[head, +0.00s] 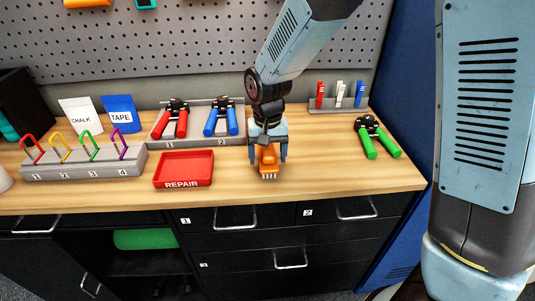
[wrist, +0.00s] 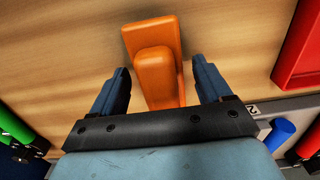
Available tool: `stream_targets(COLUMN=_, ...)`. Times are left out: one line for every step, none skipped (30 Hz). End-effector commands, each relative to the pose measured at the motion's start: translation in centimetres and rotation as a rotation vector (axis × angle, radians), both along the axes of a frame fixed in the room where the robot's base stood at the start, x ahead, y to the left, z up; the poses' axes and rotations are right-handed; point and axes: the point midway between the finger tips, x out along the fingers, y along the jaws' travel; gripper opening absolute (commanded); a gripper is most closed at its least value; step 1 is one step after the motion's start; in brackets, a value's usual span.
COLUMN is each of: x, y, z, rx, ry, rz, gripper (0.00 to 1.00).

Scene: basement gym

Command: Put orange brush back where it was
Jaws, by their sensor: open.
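The orange brush (head: 268,160) stands on the wooden worktop, bristles toward the front edge, to the right of the red tray. In the wrist view the orange brush (wrist: 157,62) lies between the two fingers, with a gap on each side. My gripper (head: 268,155) is open and points down around the brush. Its fingers (wrist: 160,85) do not touch the brush in the wrist view. The brush's back part is partly hidden by my gripper in the head view.
The red REPAIR tray (head: 183,182) is left of my gripper. Red-handled pliers (head: 174,122) and blue-handled pliers (head: 221,120) lie on a numbered grey rack (head: 158,137) behind. Green-handled pliers (head: 378,140) lie to the right. Coloured clips stand in a grey block (head: 88,170). Drawers are below.

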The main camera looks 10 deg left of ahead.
Motion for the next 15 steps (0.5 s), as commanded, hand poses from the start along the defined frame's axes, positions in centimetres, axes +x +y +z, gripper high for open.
stream_targets(x=0.0, y=0.0, z=0.0, rx=0.000, ry=0.000, rz=0.000, gripper=0.78)
stream_targets(x=0.0, y=0.0, z=0.1, rx=0.000, ry=0.000, rz=0.000, gripper=0.78)
stream_targets(x=0.0, y=0.0, z=0.2, rx=0.000, ry=-0.001, rz=0.000, gripper=0.78)
stream_targets(x=0.0, y=0.0, z=0.3, rx=0.001, ry=-0.001, rz=0.000, gripper=0.78)
stream_targets(x=0.0, y=0.0, z=0.5, rx=0.001, ry=-0.002, rz=0.000, gripper=0.78)
stream_targets(x=0.0, y=0.0, z=0.9, rx=0.001, ry=-0.002, rz=0.000, gripper=0.78)
stream_targets(x=0.0, y=0.0, z=1.2, rx=0.001, ry=-0.001, rz=0.001, gripper=0.78)
stream_targets(x=0.0, y=0.0, z=1.6, rx=0.001, ry=-0.002, rz=0.001, gripper=0.78)
stream_targets(x=0.1, y=0.0, z=2.3, rx=0.003, ry=-0.003, rz=0.001, gripper=0.78)
stream_targets(x=0.1, y=0.0, z=2.8, rx=0.003, ry=-0.002, rz=0.001, gripper=0.78)
stream_targets(x=0.1, y=0.0, z=3.3, rx=0.003, ry=-0.003, rz=0.000, gripper=0.78)
stream_targets(x=0.1, y=0.0, z=4.2, rx=0.004, ry=-0.003, rz=0.000, gripper=0.78)
stream_targets(x=0.1, y=0.0, z=4.8, rx=0.004, ry=-0.004, rz=0.000, gripper=0.78)
stream_targets(x=0.1, y=0.0, z=5.4, rx=0.003, ry=-0.003, rz=-0.001, gripper=0.78)
stream_targets(x=0.1, y=0.0, z=6.2, rx=0.004, ry=-0.003, rz=-0.001, gripper=0.78)
